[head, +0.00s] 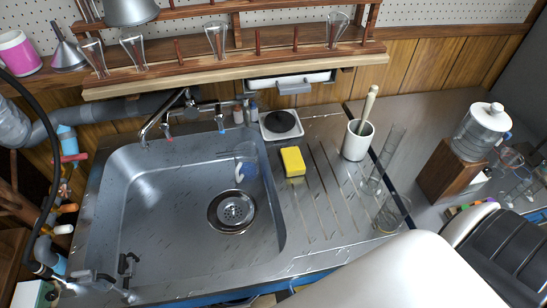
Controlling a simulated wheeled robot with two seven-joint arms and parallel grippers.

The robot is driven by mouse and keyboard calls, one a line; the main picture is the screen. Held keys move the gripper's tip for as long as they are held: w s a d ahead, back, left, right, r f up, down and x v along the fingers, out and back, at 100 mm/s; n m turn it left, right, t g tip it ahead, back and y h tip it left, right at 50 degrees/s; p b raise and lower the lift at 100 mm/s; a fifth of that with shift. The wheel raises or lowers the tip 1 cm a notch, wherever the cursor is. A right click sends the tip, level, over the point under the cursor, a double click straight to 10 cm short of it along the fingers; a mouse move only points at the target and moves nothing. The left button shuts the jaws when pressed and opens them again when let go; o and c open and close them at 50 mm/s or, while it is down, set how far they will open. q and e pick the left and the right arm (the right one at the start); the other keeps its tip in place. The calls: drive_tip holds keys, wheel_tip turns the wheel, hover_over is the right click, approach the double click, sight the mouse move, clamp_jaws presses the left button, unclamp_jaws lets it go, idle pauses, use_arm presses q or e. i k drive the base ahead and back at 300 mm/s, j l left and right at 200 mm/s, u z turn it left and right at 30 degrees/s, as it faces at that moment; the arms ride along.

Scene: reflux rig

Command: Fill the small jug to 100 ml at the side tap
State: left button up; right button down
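A small clear vessel with a light blue handle-like part (240,172) is in the sink (150,205), near its right wall and behind the drain. It looks like the small jug; its marks and any water in it are too small to read. A curved metal tap (160,120) stands at the sink's back left. Small fittings with a red end (168,136) and a blue end (219,122) are along the back edge. I cannot tell which is the side tap.
A bottle (484,128) stands on a wooden block at right. A shelf (230,70) overhangs the back.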

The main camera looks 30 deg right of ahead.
sight(245, 155)
drive_tip(key=z, duration=0.7)
